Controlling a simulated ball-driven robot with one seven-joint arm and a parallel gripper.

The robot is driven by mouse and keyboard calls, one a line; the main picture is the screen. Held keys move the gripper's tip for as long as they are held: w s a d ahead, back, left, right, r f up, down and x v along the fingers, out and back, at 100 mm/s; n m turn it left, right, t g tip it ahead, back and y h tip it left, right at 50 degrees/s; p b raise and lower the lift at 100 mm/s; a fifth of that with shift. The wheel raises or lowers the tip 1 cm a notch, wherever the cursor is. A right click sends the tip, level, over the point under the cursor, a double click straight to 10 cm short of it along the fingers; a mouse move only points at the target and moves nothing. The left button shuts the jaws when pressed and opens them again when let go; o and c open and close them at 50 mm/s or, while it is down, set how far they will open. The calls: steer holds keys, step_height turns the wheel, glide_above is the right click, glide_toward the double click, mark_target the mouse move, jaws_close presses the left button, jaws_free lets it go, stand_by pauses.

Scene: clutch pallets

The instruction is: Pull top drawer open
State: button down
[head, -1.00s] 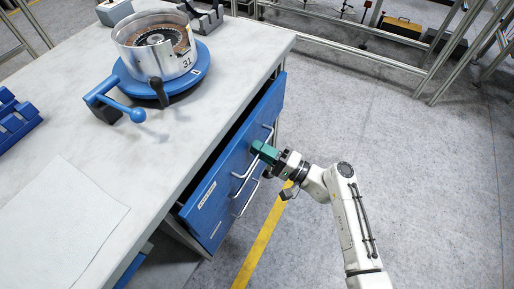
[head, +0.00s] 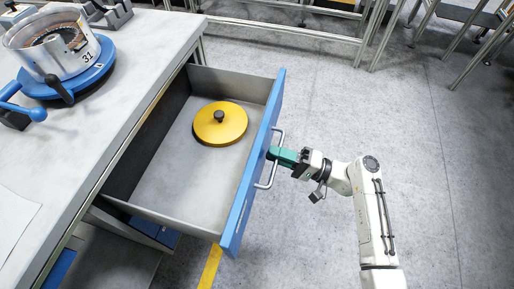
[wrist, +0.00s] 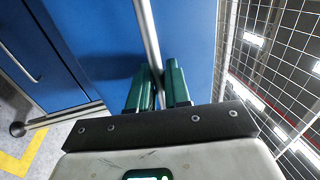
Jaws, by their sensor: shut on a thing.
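The top drawer (head: 245,190) has a blue front and grey inner walls, and it stands well out from the bench. Its silver bar handle (head: 268,178) is on the outer face. My gripper (head: 275,154) is at the handle, on the right of the drawer front. In the wrist view the green fingers (wrist: 159,85) are shut on the handle bar (wrist: 149,35), one on each side of it. The part of the bar between the fingertips is partly hidden.
A yellow disc with a black knob (head: 235,124) lies inside the drawer. The bench top (head: 130,90) holds a metal drum on a blue turntable (head: 75,82). Open grey floor (head: 330,100) lies to the right. Metal frames (head: 300,28) stand at the back.

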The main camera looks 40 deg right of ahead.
steer(key=shift+r+v, duration=0.15)
steer(key=shift+v, duration=1)
steer(key=shift+r+v, duration=0.2)
steer(key=shift+v, duration=0.95)
steer(key=c, duration=1.3)
jaws_free()
steer(key=shift+c, duration=0.2)
steer(key=v, duration=1.1)
steer(key=shift+b, duration=0.35)
steer(key=shift+w, duration=0.1)
